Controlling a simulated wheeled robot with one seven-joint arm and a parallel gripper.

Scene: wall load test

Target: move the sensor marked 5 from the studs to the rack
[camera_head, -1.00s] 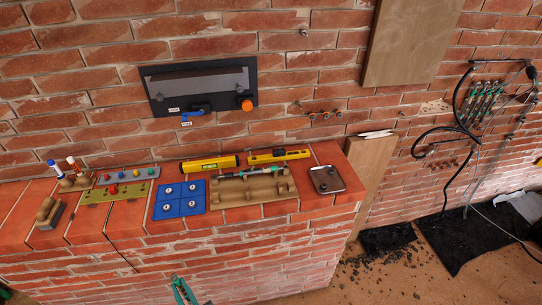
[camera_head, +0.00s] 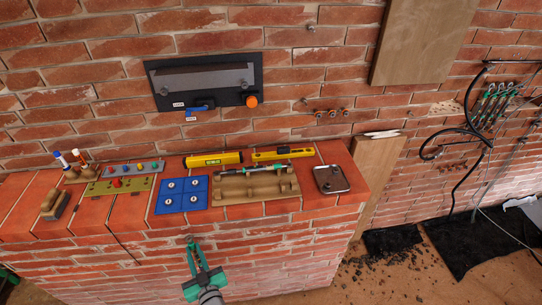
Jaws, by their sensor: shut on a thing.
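My gripper (camera_head: 191,243), with green fingers, is in front of the brick ledge's face, low in the picture. Its fingers meet at the tip on a small grey thing (camera_head: 190,238); I cannot tell what it is or read a mark on it. Several slim green-and-black sensors (camera_head: 491,105) are on the wall at far right, among dark cables; their numbers are too small to read. The wooden rack (camera_head: 228,195) lies on the ledge, above and right of my gripper. One green-and-black sensor (camera_head: 255,168) lies along its back edge.
Left of the rack are a blue numbered panel (camera_head: 182,208), an olive board (camera_head: 100,186) and marker pens (camera_head: 69,160). Yellow levels (camera_head: 229,158) lie behind it, and a metal tray (camera_head: 332,179) is at its right. A wooden board (camera_head: 377,175) leans beyond the ledge's right end.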

